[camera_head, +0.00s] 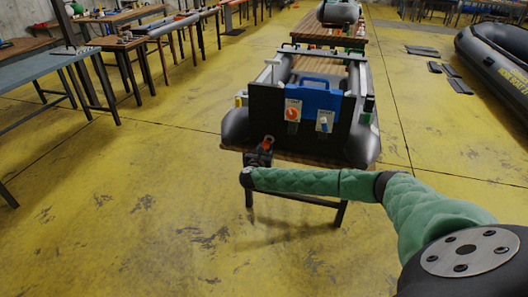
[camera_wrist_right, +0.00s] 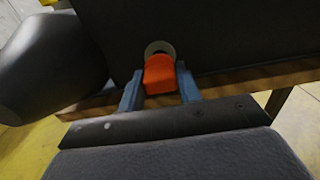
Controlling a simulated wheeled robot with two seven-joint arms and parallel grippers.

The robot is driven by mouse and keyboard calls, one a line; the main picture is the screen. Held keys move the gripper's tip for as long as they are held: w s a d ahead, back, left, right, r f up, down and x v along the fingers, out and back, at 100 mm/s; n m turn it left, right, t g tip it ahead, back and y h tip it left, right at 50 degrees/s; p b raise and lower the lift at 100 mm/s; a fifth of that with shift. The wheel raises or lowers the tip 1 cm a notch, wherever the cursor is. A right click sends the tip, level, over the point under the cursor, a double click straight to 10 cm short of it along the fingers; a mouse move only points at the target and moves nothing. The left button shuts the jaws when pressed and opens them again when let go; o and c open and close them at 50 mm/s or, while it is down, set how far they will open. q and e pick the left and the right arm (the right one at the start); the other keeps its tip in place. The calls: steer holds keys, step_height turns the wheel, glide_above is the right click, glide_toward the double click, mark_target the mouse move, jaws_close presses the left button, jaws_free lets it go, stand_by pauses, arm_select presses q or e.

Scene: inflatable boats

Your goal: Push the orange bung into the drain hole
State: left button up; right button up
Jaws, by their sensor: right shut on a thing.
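The orange bung (camera_wrist_right: 159,76) is between the two blue-grey fingers of my right gripper (camera_wrist_right: 158,72) in the right wrist view, and the gripper is shut on it. Just behind the bung is the pale round ring of the drain hole (camera_wrist_right: 160,47), in the dark transom board (camera_wrist_right: 215,35). The bung covers the lower part of the ring; I cannot tell whether its tip is inside. In the head view, my right gripper (camera_head: 262,152) is low at the left part of the transom (camera_head: 262,110), with the bung (camera_head: 268,142) showing as a small orange-red spot. My left gripper is not in view.
The grey boat (camera_head: 362,140) rests on a wooden table (camera_head: 300,158). A blue case-like object (camera_head: 318,98), an orange-dial switch (camera_head: 292,112) and another fitting (camera_head: 324,122) are on the transom. A grey tube end (camera_wrist_right: 50,60) is close left of the gripper. Yellow floor (camera_head: 120,215) is clear.

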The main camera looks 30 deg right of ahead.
steer(key=shift+w+d, duration=0.2)
steer(key=shift+d, duration=0.05)
stand_by(0.6)
steer(key=shift+r+p, duration=0.1)
steer(key=shift+p, duration=0.35)
steer(key=shift+x, duration=1.1)
stand_by(0.9)
steer(key=o, duration=1)
steer(key=shift+o, duration=0.2)
